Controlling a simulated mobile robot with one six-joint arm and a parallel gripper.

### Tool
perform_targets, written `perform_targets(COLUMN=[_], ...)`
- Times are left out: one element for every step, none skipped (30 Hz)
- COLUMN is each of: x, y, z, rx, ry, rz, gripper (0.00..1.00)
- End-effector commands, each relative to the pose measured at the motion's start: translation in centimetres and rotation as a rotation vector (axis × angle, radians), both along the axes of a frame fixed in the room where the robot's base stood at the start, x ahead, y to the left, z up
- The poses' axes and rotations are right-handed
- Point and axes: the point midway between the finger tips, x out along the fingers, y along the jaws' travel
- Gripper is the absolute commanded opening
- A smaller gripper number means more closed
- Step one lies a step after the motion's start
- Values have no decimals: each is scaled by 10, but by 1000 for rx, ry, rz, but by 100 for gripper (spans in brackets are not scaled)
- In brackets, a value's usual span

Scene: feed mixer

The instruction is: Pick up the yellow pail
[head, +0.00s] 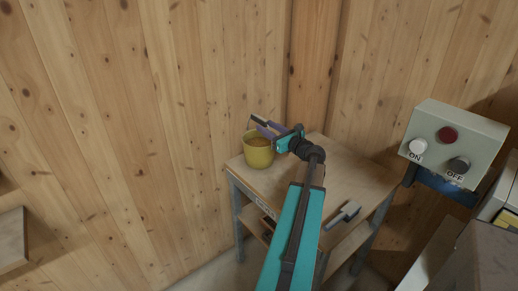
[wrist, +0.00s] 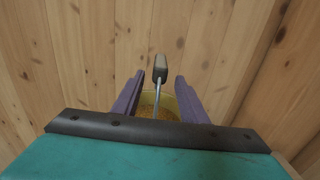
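The yellow pail (head: 259,156) stands upright at the far left corner of the small wooden table, with brown-orange feed inside. My gripper (head: 259,124) is above the pail's rim in the head view. In the wrist view the two purple fingers of my gripper (wrist: 158,90) are spread apart. The pail's rim and feed (wrist: 152,112) show between and below them. The lower pail is hidden by my gripper body in the wrist view.
The wooden table (head: 335,170) has a lower shelf and a grey-bladed scoop or brush (head: 343,214) near its right front. A control box (head: 452,143) with ON and OFF buttons is at the right. Plank walls stand close behind and left of the pail.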

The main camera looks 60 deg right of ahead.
Motion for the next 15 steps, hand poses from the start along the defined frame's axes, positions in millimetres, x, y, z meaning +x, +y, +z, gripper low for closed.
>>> perform_targets(x=[0,0,0,0,1,2,3,5,7,10,13,17,21,25,30], y=[0,0,0,0,0,0,-1,-1,-2,-3,-4,-5,-6,-7,-8], z=[0,0,0,0,0,1,1,1,1,2,2,3,3,3,4], rx=[0,0,0,0,0,0,0,0,0,0,0,-1,-1,-1,-1], ry=[0,0,0,0,0,0,0,0,0,0,0,1,1,1,1], rz=[0,0,0,0,1,1,1,2,2,2,2,2,2,3,3], gripper=[39,39,39,39,39,39,39,39,39,39,39,39,39,39,39])
